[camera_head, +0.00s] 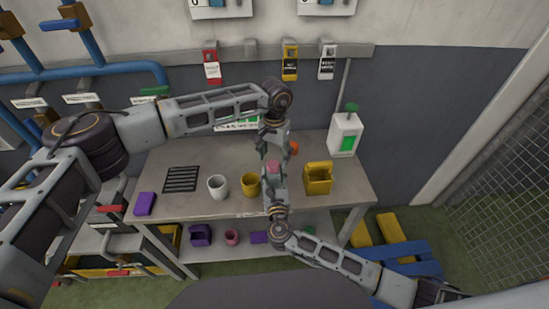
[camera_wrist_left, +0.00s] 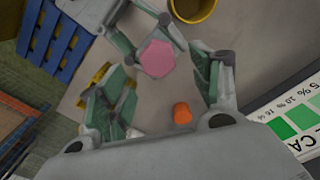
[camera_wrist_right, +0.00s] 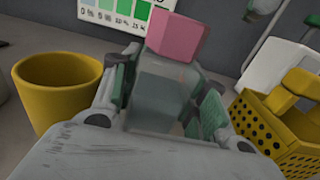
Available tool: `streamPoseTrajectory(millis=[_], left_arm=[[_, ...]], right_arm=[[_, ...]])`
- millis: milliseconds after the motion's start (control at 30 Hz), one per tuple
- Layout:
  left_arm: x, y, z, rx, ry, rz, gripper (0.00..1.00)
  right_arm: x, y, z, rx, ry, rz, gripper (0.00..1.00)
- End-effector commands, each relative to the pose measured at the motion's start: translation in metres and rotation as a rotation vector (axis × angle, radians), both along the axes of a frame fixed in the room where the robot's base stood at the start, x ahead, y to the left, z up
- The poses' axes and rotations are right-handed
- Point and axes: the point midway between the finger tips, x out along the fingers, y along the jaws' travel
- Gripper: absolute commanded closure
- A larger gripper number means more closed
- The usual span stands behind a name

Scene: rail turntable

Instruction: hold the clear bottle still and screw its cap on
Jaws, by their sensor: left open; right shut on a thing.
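The clear bottle (camera_wrist_right: 160,98) stands upright between the fingers of my right gripper (camera_wrist_right: 168,104), which is shut on it. The pink cap (camera_wrist_right: 176,36) sits at the bottle's top in the right wrist view; I cannot tell how tightly it is threaded. The cap appears from above as a pink hexagon in the left wrist view (camera_wrist_left: 157,58). My left gripper (camera_wrist_left: 160,78) is open above the cap, with a finger to each side and gaps between. In the head view the cap (camera_head: 273,166) shows between my left gripper (camera_head: 273,143) and right gripper (camera_head: 272,184).
On the workbench (camera_head: 175,210) are a white cup (camera_head: 217,187), a yellow cup (camera_head: 250,185), a yellow basket (camera_head: 318,178) and a white dispenser (camera_head: 345,134). A small orange object (camera_wrist_left: 181,112) lies near the grippers. A black grille (camera_head: 181,179) lies left.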

Motion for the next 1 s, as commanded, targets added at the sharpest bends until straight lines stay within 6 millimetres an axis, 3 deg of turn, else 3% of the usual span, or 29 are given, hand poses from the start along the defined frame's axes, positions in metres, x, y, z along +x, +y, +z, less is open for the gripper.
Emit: streamPoseTrajectory(millis=[300, 733, 1000], left_arm=[[0.000, 0.000, 0.016, 0.001, 0.001, 0.000, 0.36], [0.000, 0.000, 0.017, 0.000, 0.001, 0.011, 0.36], [0.000, 0.001, 0.016, 0.000, 0.001, 0.137, 0.36]], right_arm=[[0.000, 0.000, 0.000, 0.000, 0.000, 0.000, 0.99], [0.000, 0.000, 0.000, 0.000, 0.000, 0.000, 0.99], [0.000, 0.000, 0.000, 0.000, 0.000, 0.000, 0.99]])
